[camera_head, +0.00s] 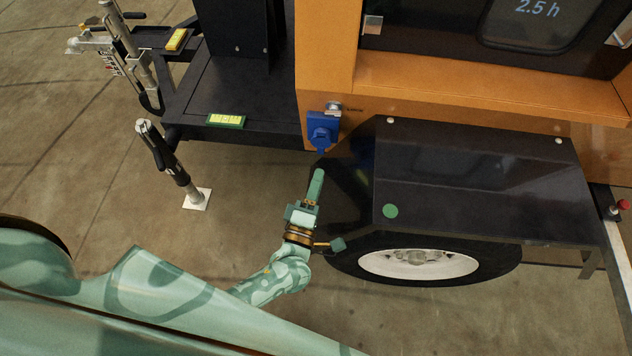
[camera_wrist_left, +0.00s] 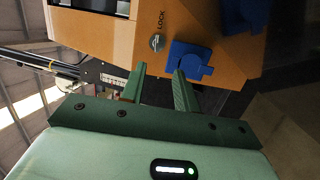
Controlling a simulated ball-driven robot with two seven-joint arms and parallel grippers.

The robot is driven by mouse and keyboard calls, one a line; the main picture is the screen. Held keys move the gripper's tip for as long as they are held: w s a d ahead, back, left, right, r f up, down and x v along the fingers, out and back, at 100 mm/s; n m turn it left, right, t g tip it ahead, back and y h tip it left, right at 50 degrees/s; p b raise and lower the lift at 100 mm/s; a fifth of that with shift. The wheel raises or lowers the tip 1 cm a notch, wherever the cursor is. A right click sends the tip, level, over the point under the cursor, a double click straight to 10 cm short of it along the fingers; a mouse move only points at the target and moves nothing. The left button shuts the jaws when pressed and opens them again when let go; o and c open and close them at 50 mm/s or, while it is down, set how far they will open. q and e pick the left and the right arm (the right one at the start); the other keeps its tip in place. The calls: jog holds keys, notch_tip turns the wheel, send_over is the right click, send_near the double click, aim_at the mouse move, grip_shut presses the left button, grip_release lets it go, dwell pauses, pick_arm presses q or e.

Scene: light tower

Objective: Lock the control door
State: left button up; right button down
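A small round metal lock (camera_wrist_left: 157,43) sits on the orange housing, with the word LOCK printed beside it in the left wrist view. In the head view a small metal fitting (camera_head: 333,108) shows on the orange side, just above a blue socket cover. My left gripper (camera_head: 318,174) is below the blue cover and apart from it. In the left wrist view its two green fingers (camera_wrist_left: 160,75) are spread with nothing between them, and the lock lies beyond their tips. A dark panel with a window (camera_head: 525,22) is in the orange frame; I cannot tell whether it is the control door. My right gripper is out of view.
The blue socket cover (camera_head: 322,130), also in the left wrist view (camera_wrist_left: 190,60), sticks out close to the lock. A black fender (camera_head: 470,185) over a wheel (camera_head: 420,264) is right of my left arm. A jack leg (camera_head: 165,155) stands left on open floor.

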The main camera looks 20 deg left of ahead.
aim_at(333, 112)
pick_arm(q)
jog(key=shift+o, duration=0.3)
jog(key=shift+s, duration=0.1)
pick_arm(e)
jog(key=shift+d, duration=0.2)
